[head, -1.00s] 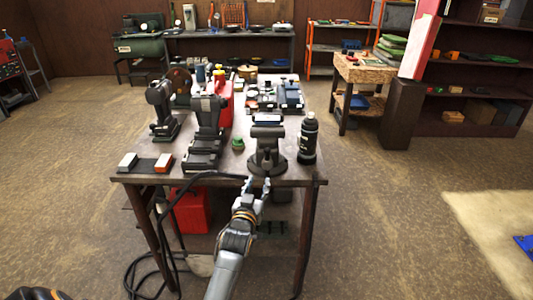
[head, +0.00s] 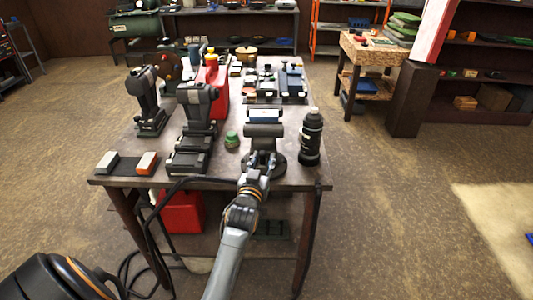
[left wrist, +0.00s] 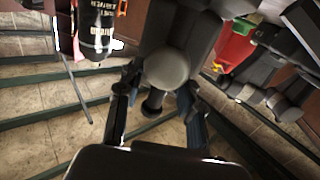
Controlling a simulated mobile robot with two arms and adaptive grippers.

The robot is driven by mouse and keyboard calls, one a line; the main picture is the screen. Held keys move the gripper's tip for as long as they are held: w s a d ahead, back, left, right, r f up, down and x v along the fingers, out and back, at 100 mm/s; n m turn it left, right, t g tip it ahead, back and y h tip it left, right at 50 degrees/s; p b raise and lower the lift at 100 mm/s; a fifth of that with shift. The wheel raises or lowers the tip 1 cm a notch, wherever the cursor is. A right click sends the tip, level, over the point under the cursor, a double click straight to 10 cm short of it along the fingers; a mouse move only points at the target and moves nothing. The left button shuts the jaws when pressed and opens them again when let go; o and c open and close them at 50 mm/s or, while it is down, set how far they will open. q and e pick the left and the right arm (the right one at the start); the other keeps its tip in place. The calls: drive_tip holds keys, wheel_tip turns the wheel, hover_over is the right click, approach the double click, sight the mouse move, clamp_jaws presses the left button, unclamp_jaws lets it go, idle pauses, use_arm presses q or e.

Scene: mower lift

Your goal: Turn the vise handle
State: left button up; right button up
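The dark grey vise (head: 264,130) stands upright near the front edge of the workbench, right of centre, with its screw end facing me. In the left wrist view, the round screw end (left wrist: 167,68) is close up, and a short dark handle bar (left wrist: 152,103) hangs below it. My left gripper (head: 262,161) is at the front of the vise. It also shows in the left wrist view (left wrist: 157,100), its two fingers spread on either side of the handle. Whether either finger touches the bar cannot be told. My right gripper is not in view.
A black bottle (head: 311,137) stands right of the vise. A green item (head: 232,140), a drill (head: 147,100) and a larger black tool (head: 196,128) stand to its left. A block holder (head: 127,164) is at the front left. A dark cable hangs over the workbench's (head: 310,176) front edge.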

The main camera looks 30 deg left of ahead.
use_arm(q)
drive_tip(key=shift+s+r, duration=0.1)
drive_tip(key=shift+s+d+r, duration=0.15)
drive_tip(key=shift+s+r, duration=0.05)
drive_tip(key=shift+s, duration=0.1)
drive_tip(key=c, duration=0.7)
clamp_jaws()
drive_tip(key=shift+w+d+r+m+p, duration=0.2)
drive_tip(key=shift+m+p, duration=0.4)
drive_tip(key=shift+p, duration=0.2)
drive_tip(key=shift+f+m, duration=0.15)
drive_tip(key=shift+m, duration=0.15)
drive_tip(key=shift+f, duration=0.15)
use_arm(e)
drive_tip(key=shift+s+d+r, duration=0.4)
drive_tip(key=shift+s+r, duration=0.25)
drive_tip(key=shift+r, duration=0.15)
